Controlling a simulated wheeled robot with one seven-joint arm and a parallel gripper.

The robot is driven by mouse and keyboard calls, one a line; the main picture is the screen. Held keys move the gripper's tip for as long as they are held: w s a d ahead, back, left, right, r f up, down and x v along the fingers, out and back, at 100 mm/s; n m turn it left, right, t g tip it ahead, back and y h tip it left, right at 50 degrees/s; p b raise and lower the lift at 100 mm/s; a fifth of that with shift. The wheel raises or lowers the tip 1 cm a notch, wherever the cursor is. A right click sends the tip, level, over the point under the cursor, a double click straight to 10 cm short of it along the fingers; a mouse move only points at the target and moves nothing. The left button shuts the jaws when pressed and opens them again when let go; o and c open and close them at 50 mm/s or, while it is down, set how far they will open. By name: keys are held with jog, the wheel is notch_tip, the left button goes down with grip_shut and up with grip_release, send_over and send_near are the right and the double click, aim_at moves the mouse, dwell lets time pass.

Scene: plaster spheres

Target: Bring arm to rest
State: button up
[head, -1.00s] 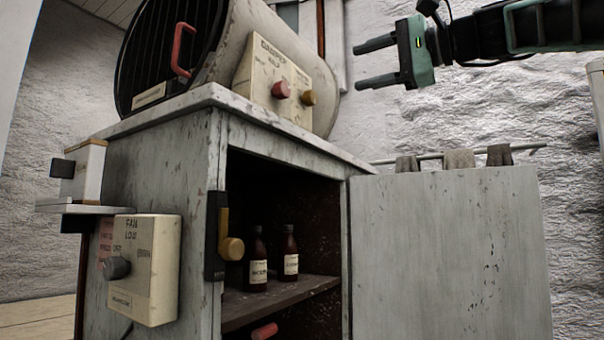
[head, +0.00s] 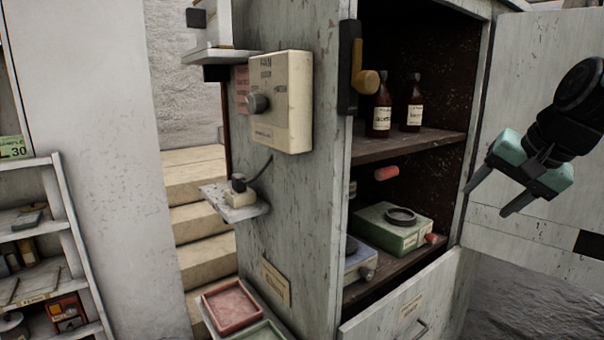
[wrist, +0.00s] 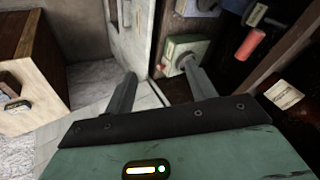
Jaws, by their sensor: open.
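My gripper (head: 490,198) is at the right of the head view, in front of the open cabinet door. It is green with two dark fingers, which are spread apart with nothing between them. The fingers point down and to the left. In the wrist view my gripper (wrist: 160,88) also shows open and empty, above a pale tiled floor and near the cabinet's lower shelf. My arm comes in from the right edge of the head view.
The cabinet (head: 318,215) stands open, with brown bottles (head: 382,105) on its upper shelf and a green device (head: 393,230) on the lower. Its door (head: 540,110) swings out right. A fan control box (head: 282,103), small ledge and trays (head: 231,305) project at left. Stairs (head: 200,215) lie behind.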

jog(key=s+f+n+g+h, duration=0.1)
jog(key=s+f+n+g, duration=0.15)
jog(key=s+f, duration=0.5)
jog(key=s+f+n+g+h, duration=0.1)
jog(key=s+f+n, duration=0.35)
jog(key=f, duration=0.55)
jog(key=s+a+r+n+g, duration=0.1)
jog(key=s+a+n, duration=0.3)
jog(key=s+a, duration=0.3)
jog(key=s+a+r+n+g, duration=0.1)
jog(key=s+a+n+g, duration=0.1)
jog(key=s+a, duration=0.5)
jog(key=a+n, duration=0.1)
jog(key=a, duration=0.3)
jog(key=shift+s+a+n, duration=0.15)
jog(key=shift+a+n, duration=0.25)
